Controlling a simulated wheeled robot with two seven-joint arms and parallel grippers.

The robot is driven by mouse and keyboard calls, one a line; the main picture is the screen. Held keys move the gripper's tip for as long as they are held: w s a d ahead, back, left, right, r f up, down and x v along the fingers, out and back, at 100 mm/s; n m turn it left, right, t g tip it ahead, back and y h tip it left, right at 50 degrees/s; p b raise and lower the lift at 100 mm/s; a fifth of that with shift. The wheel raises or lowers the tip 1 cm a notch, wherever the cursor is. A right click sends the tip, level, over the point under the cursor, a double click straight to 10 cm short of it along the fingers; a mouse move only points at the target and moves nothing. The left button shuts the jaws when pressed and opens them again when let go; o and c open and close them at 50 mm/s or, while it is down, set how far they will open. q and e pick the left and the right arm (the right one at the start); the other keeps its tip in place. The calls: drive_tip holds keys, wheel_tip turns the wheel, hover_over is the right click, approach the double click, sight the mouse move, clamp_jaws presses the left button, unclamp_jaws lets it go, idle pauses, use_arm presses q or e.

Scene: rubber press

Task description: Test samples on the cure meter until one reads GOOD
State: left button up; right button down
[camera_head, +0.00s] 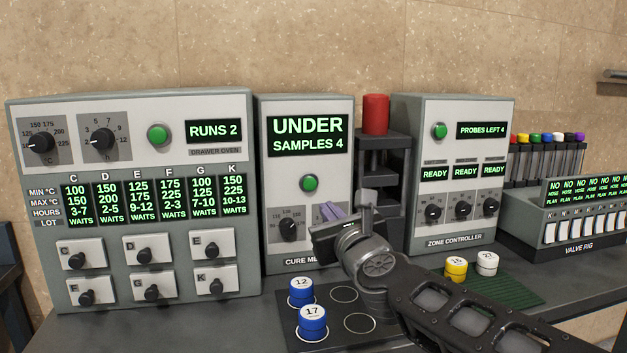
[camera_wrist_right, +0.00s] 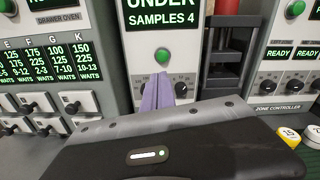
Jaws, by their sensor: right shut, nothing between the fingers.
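The cure meter (camera_head: 272,190) stands in the middle of the head view. Its display (camera_head: 308,135) reads UNDER and SAMPLES 4. Below are a green button (camera_head: 309,183) and a dial (camera_head: 289,229). My right gripper (camera_head: 331,210) is shut and empty in front of the meter's lower panel. In the right wrist view its purple fingertips (camera_wrist_right: 158,91) point up just below the green button (camera_wrist_right: 162,56); I cannot tell whether they touch the panel. Two blue sample pots, 12 (camera_head: 301,292) and 17 (camera_head: 312,323), stand on a dark tray (camera_head: 338,337). My left gripper is out of view.
A drawer oven (camera_head: 130,180) reading RUNS 2 stands left. A dark rack with a red cylinder (camera_head: 375,114), a zone controller (camera_head: 455,240) and a valve rig (camera_head: 580,232) stand right. Yellow pot 15 (camera_head: 456,270) and white pot 22 (camera_head: 487,265) are on a green mat (camera_head: 512,292).

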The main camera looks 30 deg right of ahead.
sight(310, 185)
drive_tip(key=shift+d+m, duration=0.2)
drive_tip(key=shift+m, duration=0.9)
drive_tip(key=p+x, duration=0.1)
drive_tip(key=x, duration=1.3)
drive_tip(key=shift+d+f, duration=0.1)
drive_tip(key=shift+d, duration=0.05)
